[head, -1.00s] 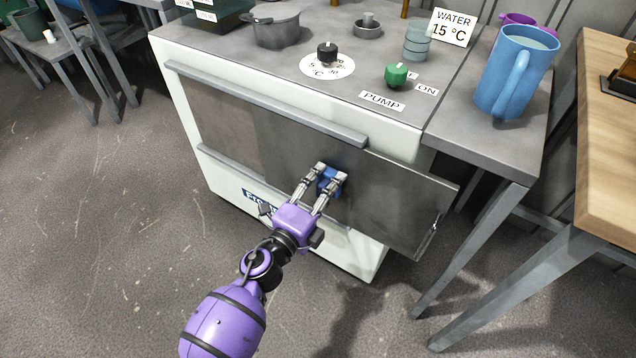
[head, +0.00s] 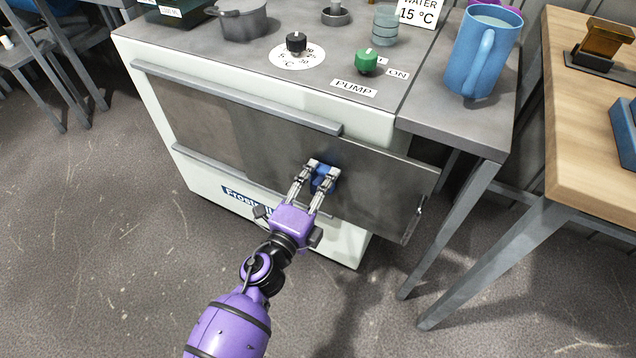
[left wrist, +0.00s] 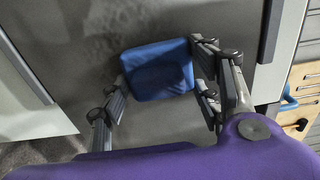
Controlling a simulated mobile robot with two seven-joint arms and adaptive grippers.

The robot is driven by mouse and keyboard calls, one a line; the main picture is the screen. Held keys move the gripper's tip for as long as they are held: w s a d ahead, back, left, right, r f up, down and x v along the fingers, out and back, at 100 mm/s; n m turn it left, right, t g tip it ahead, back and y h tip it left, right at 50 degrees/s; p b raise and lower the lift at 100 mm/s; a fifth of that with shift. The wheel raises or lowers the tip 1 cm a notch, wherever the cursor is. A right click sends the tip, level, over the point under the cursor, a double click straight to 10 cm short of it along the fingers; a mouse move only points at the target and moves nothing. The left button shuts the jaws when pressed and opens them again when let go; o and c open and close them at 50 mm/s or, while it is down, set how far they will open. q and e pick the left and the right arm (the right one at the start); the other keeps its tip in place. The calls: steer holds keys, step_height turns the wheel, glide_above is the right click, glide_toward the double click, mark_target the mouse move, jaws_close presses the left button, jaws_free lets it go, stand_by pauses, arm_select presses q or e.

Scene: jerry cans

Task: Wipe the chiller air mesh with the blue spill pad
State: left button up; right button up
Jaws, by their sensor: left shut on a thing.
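The chiller (head: 215,180) is a pale cabinet with a grey top. Its front has a brownish, mesh-like area (head: 200,120) at the left, between two rails. A dark grey panel (head: 385,185) covers the right part and sticks out past the cabinet's right side. My left gripper (head: 323,170) is shut on the blue spill pad (head: 323,182), in front of the dark panel and right of the brownish area. In the left wrist view the pad (left wrist: 160,70) sits between the fingers, close to a smudged grey surface; I cannot tell whether it touches. My right gripper is out of view.
On top are a black knob (head: 296,42), a green pump knob (head: 366,61) and a grey pot (head: 240,18). A blue mug (head: 480,55) stands on the grey side table (head: 465,125). A wooden table (head: 585,130) is at the right.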

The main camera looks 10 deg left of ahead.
arm_select(q)
steer(key=v, duration=0.4)
steer(key=shift+s+a, duration=0.35)
steer(key=shift+s, duration=0.4)
steer(key=v, duration=0.3)
stand_by(0.4)
